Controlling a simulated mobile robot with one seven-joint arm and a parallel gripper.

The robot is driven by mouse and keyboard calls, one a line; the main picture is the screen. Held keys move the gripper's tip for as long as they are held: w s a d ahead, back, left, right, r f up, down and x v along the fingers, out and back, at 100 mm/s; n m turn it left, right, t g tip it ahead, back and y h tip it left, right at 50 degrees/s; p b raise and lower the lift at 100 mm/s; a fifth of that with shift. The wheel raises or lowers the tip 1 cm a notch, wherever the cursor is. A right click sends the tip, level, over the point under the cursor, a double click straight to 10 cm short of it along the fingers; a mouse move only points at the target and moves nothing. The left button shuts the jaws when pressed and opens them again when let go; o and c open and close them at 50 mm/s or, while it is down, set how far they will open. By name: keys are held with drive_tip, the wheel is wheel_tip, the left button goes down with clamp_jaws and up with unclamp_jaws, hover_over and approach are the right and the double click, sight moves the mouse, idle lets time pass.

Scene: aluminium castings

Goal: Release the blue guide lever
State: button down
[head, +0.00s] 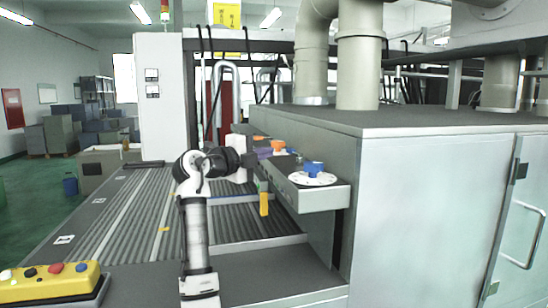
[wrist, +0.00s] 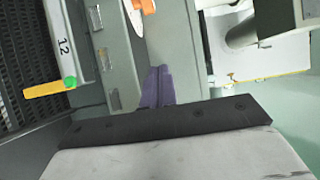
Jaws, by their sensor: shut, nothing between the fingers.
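The blue guide lever (head: 313,168) sits on a white round disc (head: 322,179) at the near end of a grey ledge. It is not visible in the wrist view.
An orange lever (head: 278,145) stands farther along the ledge (head: 322,198); it also shows in the wrist view (wrist: 147,6). A yellow handle (head: 264,204) hangs below the gripper. A large grey cabinet (head: 430,190) blocks the right. A yellow button box (head: 48,281) is at front left.

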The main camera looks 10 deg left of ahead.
drive_tip(key=b+v, duration=0.2)
drive_tip(key=v, duration=0.7)
drive_tip(key=shift+s+b, duration=0.2)
drive_tip(key=shift+b, duration=0.1)
drive_tip(key=shift+a, duration=0.2)
